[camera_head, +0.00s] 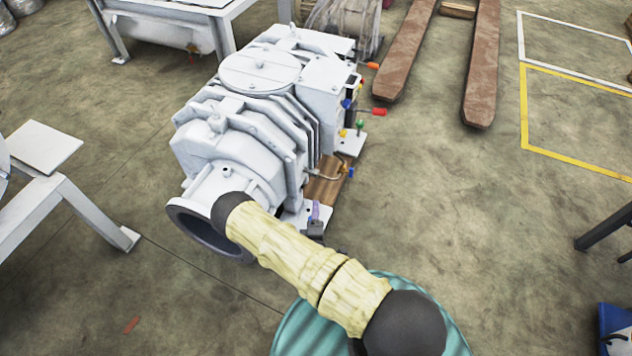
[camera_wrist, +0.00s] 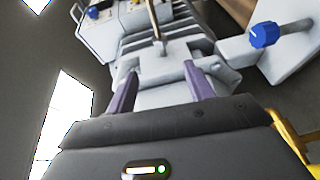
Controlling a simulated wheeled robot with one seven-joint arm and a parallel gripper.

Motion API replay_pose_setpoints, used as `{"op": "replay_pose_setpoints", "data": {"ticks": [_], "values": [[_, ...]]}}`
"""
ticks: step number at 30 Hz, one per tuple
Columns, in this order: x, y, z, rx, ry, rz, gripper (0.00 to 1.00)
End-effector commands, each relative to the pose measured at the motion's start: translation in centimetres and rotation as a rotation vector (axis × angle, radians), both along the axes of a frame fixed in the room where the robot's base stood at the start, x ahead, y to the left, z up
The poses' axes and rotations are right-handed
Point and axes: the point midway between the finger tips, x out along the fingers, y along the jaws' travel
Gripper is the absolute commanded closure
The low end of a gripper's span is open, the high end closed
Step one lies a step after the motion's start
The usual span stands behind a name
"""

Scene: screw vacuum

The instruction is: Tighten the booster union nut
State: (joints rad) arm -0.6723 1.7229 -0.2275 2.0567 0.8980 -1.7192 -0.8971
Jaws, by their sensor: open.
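The white vacuum machine (camera_head: 240,125) stands on the floor, with a round lid on top and a dark-rimmed flange at its front. I cannot single out the booster union nut in either view. My gripper (camera_head: 315,213) is at the machine's lower right side, and my arm hides most of it. In the wrist view my gripper (camera_wrist: 162,82) has its two purple fingers spread apart with nothing clearly held between them. A thin brown rod (camera_wrist: 155,20) and pale grey blocks show just beyond the fingertips.
A blue knob (camera_wrist: 265,34) on a pale pipe is right of the fingers in the wrist view. Brown forks (camera_head: 483,65) lie at the back.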

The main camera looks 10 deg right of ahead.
Motion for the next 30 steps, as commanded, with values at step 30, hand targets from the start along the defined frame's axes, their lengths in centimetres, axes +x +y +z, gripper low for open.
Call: {"op": "replay_pose_setpoints", "data": {"ticks": [30], "values": [[8.6, -2.1, -0.9, -0.007, -0.01, 0.005, 0.47]]}}
